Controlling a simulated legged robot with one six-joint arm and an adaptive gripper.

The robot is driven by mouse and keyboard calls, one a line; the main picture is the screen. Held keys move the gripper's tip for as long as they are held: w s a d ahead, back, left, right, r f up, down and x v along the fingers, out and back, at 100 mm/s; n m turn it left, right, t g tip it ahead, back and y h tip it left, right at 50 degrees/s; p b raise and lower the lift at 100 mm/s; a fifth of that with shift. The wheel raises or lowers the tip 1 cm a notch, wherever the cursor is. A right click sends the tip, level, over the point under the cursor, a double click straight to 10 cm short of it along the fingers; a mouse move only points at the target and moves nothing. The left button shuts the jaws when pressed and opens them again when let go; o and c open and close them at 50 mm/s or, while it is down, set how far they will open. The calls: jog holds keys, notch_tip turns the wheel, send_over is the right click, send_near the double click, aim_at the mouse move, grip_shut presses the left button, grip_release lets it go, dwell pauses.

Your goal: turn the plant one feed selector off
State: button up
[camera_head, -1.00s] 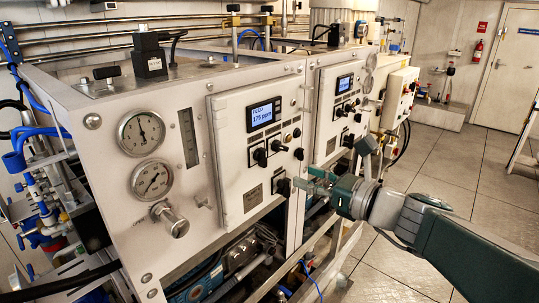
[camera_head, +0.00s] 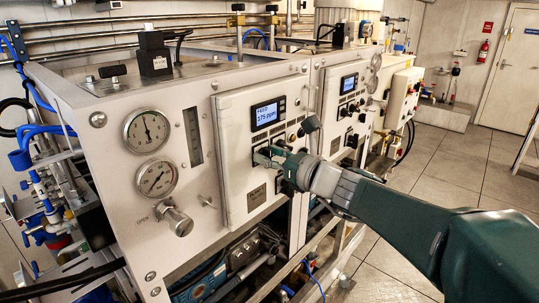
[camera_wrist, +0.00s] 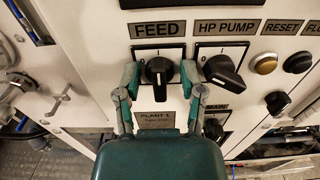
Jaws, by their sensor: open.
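The plant one feed selector (camera_wrist: 158,70) is a black knob under the FEED label in the wrist view. Its handle stands roughly upright. My gripper (camera_wrist: 159,78) is open, with one finger on each side of this knob. The right finger lies between it and the HP PUMP selector (camera_wrist: 223,70), whose handle is tilted. I cannot tell whether either finger touches the feed knob.
The PLANT 1 plate (camera_wrist: 156,120) is below the feed selector. Push buttons (camera_wrist: 265,65) are to the right of the HP PUMP selector. In the head view, pressure gauges (camera_head: 147,131) and a valve knob (camera_head: 175,220) are left of the panel. Open floor (camera_head: 440,165) is at right.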

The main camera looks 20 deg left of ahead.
grip_shut()
jog(key=n, duration=0.6)
jog(key=shift+s, duration=0.15)
jog(key=n, duration=0.5)
jog(key=shift+s+a+f+n, duration=0.1)
jog(key=shift+f+n, duration=0.1)
jog(key=shift+n, duration=0.2)
dwell(0.4)
grip_release()
